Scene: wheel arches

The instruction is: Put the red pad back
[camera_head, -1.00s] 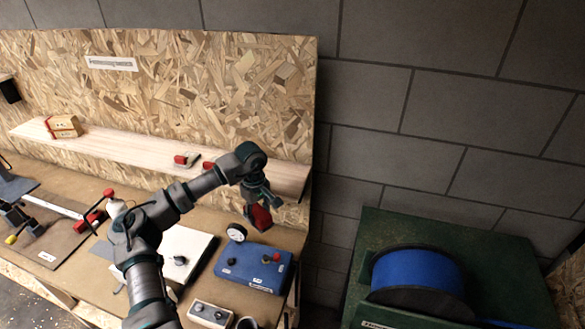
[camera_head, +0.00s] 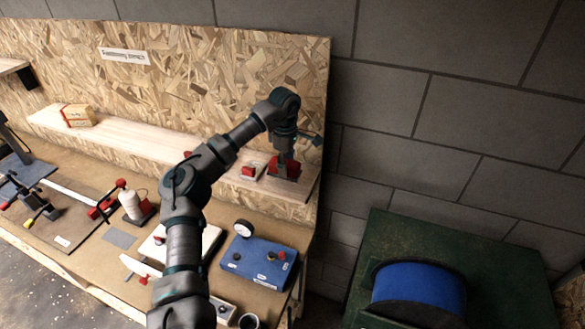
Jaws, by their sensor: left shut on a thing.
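My left gripper (camera_head: 285,158) points down over the right end of the wooden shelf (camera_head: 150,146). It is shut on the red pad (camera_head: 287,170), which is at shelf level near the shelf's right end. The gripper partly hides the pad, and I cannot tell whether the pad touches the shelf. My right gripper does not show.
A boxed item (camera_head: 78,116) stands at the shelf's left. A blue spool (camera_head: 420,287) on a green stand is at right.

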